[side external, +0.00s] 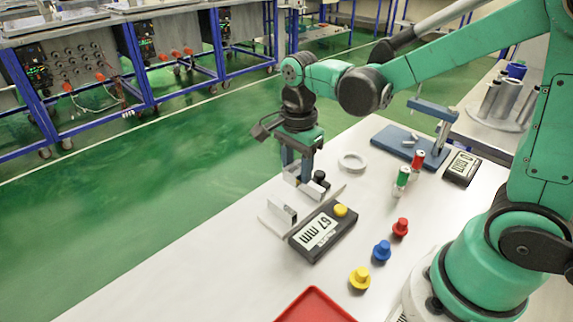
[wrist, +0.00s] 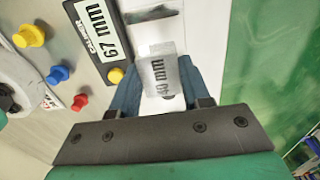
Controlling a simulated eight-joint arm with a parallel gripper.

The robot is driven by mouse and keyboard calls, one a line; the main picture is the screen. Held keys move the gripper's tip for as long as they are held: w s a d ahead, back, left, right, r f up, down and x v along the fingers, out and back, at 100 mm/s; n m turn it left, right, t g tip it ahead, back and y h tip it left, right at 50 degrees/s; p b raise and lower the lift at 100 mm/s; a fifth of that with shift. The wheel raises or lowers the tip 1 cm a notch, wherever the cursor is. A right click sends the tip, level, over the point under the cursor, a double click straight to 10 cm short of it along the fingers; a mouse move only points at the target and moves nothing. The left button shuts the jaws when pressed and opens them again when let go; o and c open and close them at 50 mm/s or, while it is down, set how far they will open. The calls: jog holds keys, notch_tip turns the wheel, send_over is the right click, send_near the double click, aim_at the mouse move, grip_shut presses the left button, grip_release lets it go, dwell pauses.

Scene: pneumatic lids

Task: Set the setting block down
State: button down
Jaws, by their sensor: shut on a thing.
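My gripper (side external: 297,172) points down over the measuring fixture at the middle of the table. In the wrist view its blue fingers (wrist: 157,82) are shut on the setting block (wrist: 163,72), a pale grey block with a dark "mm" label whose number is hard to read. In the side view the block is mostly hidden by the fingers, and I cannot tell if it touches the surface below. The black caliper box (side external: 322,232) reads 67 mm and has a yellow button; it also shows in the wrist view (wrist: 92,42). A pale metal jaw piece (side external: 283,212) stands beside it.
A black knob (side external: 320,179) is close to the fingers. A grey ring (side external: 352,162), a blue stand (side external: 428,152), green and red cylinders and another display box (side external: 461,168) lie behind. Red, blue and yellow knobs (side external: 382,250) and a red tray (side external: 312,306) are in front. The left front table is clear.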

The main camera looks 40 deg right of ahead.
aim_at(296, 205)
jog(key=shift+f, duration=3.2)
jog(key=shift+c, duration=2.1)
grip_release()
jog(key=shift+f, duration=0.15)
